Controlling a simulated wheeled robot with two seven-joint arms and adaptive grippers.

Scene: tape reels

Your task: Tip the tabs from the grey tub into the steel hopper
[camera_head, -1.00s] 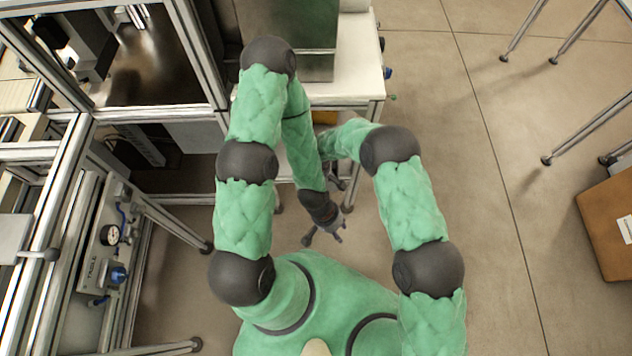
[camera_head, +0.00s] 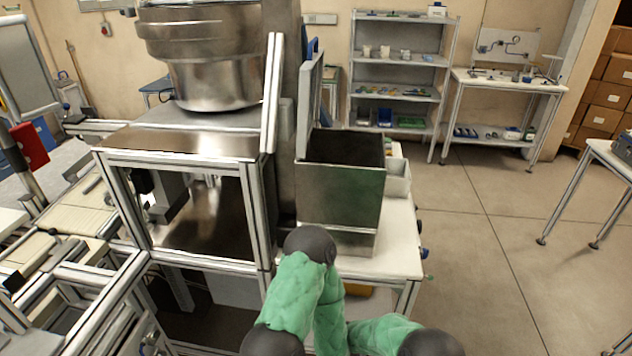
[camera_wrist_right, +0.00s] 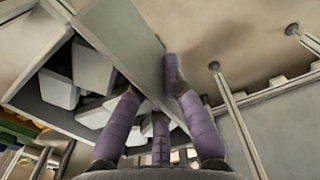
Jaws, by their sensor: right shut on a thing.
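The steel hopper (camera_head: 340,190) stands on the white bench in the head view, with a dark open top. In the right wrist view my right gripper (camera_wrist_right: 165,105) has its purple fingers closed around the wall of the grey tub (camera_wrist_right: 122,42). Several chunky pale grey tabs (camera_wrist_right: 92,66) show inside the tub, on the left of that picture. The fingers partly cover the tub's edge. My left gripper is outside the head view; only green arm links show at its bottom edge.
A large steel bowl (camera_head: 205,50) stands on the framed machine left of the hopper. A lidlike grey panel (camera_head: 308,100) rises at the hopper's left edge. A white bin (camera_head: 398,180) sits right of the hopper. The floor (camera_head: 480,245) on the right is clear.

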